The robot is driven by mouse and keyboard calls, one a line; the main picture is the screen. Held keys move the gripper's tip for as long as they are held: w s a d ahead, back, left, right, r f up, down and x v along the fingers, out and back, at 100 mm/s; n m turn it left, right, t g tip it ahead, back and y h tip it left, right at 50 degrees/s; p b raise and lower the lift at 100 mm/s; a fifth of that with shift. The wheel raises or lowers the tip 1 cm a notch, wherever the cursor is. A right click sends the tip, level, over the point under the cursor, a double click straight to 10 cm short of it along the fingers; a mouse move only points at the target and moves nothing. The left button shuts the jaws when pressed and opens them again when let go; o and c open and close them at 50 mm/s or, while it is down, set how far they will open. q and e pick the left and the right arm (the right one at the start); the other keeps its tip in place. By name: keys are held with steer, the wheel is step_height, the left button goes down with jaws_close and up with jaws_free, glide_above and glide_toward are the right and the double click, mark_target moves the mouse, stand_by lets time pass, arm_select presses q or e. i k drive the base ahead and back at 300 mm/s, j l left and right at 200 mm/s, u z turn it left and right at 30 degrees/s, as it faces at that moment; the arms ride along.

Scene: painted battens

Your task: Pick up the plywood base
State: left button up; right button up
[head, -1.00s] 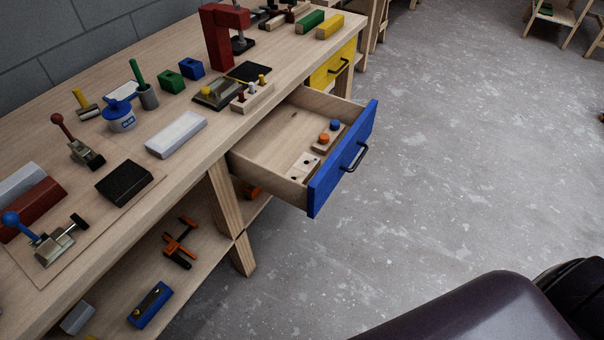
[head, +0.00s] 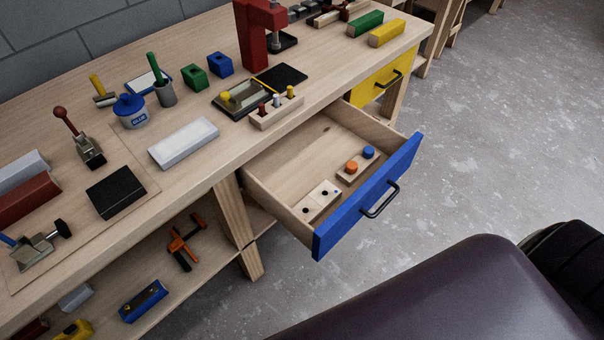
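I cannot tell for sure which piece is the plywood base. A pale wooden block with dark holes (head: 318,201) lies at the front of the open blue-fronted drawer (head: 285,163). Behind it in the drawer is a wooden block with an orange and a blue peg (head: 344,177). A thin flat wooden board (head: 143,176) lies on the bench at the left, bearing toggle clamps (head: 88,152) and a black block (head: 116,192). Neither of my grippers shows in the head view.
The workbench (head: 200,190) holds a red press (head: 254,40), a glue pot (head: 131,112), a white block (head: 184,143) and painted battens (head: 386,33). The drawer juts out over the grey floor (head: 470,130). Orange clamps (head: 184,245) lie on the lower shelf.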

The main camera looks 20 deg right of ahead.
mark_target(311, 206)
steer(key=i+l+u, duration=0.15)
steer(key=l+u, duration=0.25)
steer(key=l, duration=0.3)
steer(key=i+l+u, duration=0.1)
steer(key=l+u, duration=0.3)
steer(key=l, duration=0.3)
steer(key=l+u, duration=0.35)
steer(key=l, duration=0.35)
steer(key=k+l+u, duration=0.15)
steer(key=l+u, duration=0.25)
steer(key=l, duration=0.3)
